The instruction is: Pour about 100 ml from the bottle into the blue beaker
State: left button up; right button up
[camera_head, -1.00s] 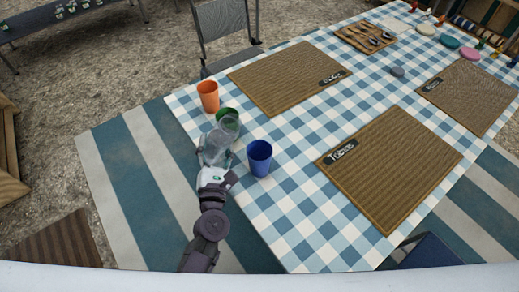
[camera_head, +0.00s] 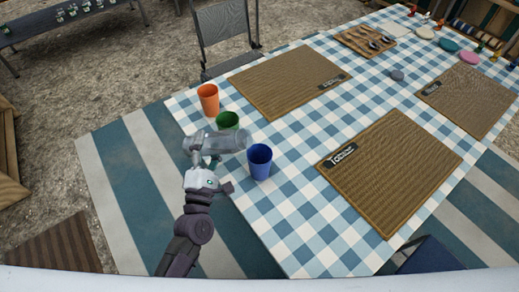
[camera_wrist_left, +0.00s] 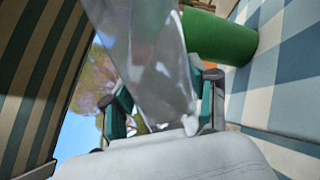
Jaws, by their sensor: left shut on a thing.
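The blue beaker (camera_head: 259,162) stands upright near the left edge of the checked table. My left gripper (camera_head: 207,163) is shut on the clear bottle (camera_head: 214,142), just beyond the table edge. The bottle lies nearly level in the head view, its right end close to the blue beaker's rim and in front of the green beaker. The bottle also fills the middle of the left wrist view (camera_wrist_left: 145,60), between the fingers (camera_wrist_left: 163,115). I cannot make out a liquid level or a stream. My right gripper is not in view.
A green beaker (camera_head: 228,121) and an orange beaker (camera_head: 208,98) stand behind the blue one. The green one also shows in the wrist view (camera_wrist_left: 220,38). Woven placemats (camera_head: 392,170) lie to the right. A grey chair (camera_head: 222,30) stands behind the table.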

aim_at(207, 137)
pick_arm(q)
jog(key=shift+a+r+m+h+p, duration=0.15)
jog(key=shift+r+m+h+p, duration=0.3)
jog(key=shift+r+m, duration=0.4)
jog(key=shift+r, duration=0.1)
jog(key=shift+d+r+m+h+p, duration=0.15)
jog(key=shift+d+r+m+p, duration=0.05)
jog(key=shift+r+m+p, duration=0.4)
jog(key=shift+d+r+m+h+p, duration=0.15)
jog(key=shift+r+m+p, duration=0.2)
jog(key=shift+m, duration=0.3)
jog(key=shift+r+m+h+p, duration=0.35)
jog(key=shift+r+m+p, duration=0.15)
jog(key=shift+m+p, duration=0.15)
jog(key=shift+s+d+r+m, duration=0.1)
jog(key=shift+d+m, duration=0.15)
jog(key=shift+d, duration=0.1)
jog(key=shift+s+d+r+m+p, duration=0.15)
jog(key=shift+r+m+p, duration=0.1)
jog(key=shift+m+p, duration=0.1)
jog(key=shift+d+r+m+p, duration=0.25)
jog(key=shift+r+m+p, duration=0.05)
jog(key=shift+m, duration=0.05)
dwell(0.8)
